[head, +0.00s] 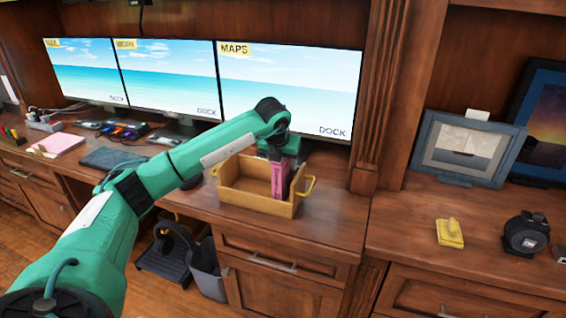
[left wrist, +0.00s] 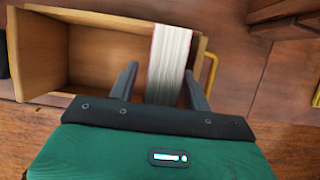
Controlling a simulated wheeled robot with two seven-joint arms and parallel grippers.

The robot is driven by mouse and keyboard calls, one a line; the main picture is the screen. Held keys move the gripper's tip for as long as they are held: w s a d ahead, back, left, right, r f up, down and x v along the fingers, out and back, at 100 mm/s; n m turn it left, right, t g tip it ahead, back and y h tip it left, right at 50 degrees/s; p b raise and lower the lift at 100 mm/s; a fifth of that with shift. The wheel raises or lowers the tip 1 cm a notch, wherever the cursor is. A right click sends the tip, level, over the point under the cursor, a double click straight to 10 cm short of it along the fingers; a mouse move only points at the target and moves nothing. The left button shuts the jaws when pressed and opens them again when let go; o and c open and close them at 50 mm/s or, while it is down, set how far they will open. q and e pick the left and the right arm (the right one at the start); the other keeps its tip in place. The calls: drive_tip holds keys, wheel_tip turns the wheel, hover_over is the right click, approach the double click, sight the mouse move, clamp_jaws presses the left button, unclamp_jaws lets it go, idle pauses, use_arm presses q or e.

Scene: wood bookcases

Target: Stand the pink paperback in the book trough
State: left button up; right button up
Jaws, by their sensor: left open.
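The pink paperback (head: 279,180) stands upright inside the book trough (head: 248,202), a light wood box with yellow handles, near its right end. In the left wrist view its page block (left wrist: 171,55) faces the camera, close to the trough's right end wall; the trough's left wall (left wrist: 36,55) is far from it. My left gripper (head: 279,160) is above the book, pointing down. In the left wrist view its fingers (left wrist: 161,84) are apart, one on each side of the book, with a visible gap on the left side. My right gripper is not in view.
Several monitors (head: 285,90) stand behind the trough. A picture frame (head: 468,148), a yellow object (head: 449,232) and a black tape-measure-like object (head: 526,233) are on the right counter. A pink pad (head: 58,144) lies far left. The counter right of the trough is clear.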

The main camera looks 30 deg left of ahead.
use_arm(q)
drive_tip(key=v, duration=1.1)
drive_tip(key=shift+s+r, duration=0.25)
drive_tip(key=shift+r, duration=0.1)
drive_tip(key=shift+d, duration=0.1)
